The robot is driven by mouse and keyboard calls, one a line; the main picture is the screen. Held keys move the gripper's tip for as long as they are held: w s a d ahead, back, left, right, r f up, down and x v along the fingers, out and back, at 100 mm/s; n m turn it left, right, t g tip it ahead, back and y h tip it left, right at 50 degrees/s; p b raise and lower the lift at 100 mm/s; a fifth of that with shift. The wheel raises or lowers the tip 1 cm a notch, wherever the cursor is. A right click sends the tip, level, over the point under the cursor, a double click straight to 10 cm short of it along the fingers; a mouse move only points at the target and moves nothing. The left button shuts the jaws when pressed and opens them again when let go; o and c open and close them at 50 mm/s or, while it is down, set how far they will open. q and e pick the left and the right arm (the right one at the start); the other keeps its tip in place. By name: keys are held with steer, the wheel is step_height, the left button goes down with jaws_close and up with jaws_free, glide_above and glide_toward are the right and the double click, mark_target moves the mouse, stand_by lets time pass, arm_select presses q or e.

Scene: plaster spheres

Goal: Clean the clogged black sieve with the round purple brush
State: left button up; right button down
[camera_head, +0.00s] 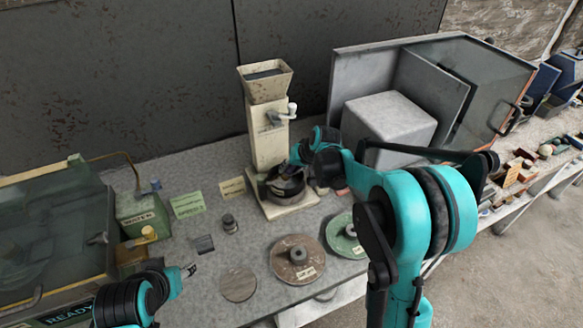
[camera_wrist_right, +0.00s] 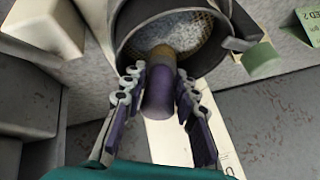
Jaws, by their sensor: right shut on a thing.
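The black sieve (camera_head: 287,190) sits on the base of the beige machine. In the right wrist view the sieve (camera_wrist_right: 127,42) is a dark round pan, with white plaster clogging its mesh. My right gripper (camera_wrist_right: 158,78) is shut on the round purple brush (camera_wrist_right: 158,98). The brush's tan end points into the sieve and overlaps the white mesh; I cannot tell whether it touches. In the head view my right gripper (camera_head: 290,170) is over the sieve, with the brush hardly visible. My left gripper (camera_head: 188,271) is above the table, away from the sieve; its jaw opening is unclear.
The beige machine (camera_head: 267,140) with a hopper stands behind the sieve. Brown (camera_head: 284,268) and green (camera_head: 338,243) discs lie in front. A green water box (camera_head: 142,212) is left. A grey cabinet (camera_head: 360,75) stands right, behind my right arm.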

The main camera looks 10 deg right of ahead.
steer(key=shift+s+a, duration=0.6)
steer(key=shift+a, duration=0.1)
steer(key=shift+w+d+r, duration=0.1)
steer(key=shift+w+d, duration=0.4)
steer(key=shift+d, duration=0.25)
steer(key=shift+w+d+r, duration=0.1)
steer(key=shift+w+d, duration=0.4)
steer(key=shift+d, duration=0.2)
steer(key=shift+s+a+f, duration=0.2)
steer(key=shift+s+a, duration=0.25)
steer(key=shift+a, duration=0.25)
steer(key=shift+s+a, duration=0.55)
steer(key=shift+a, duration=0.2)
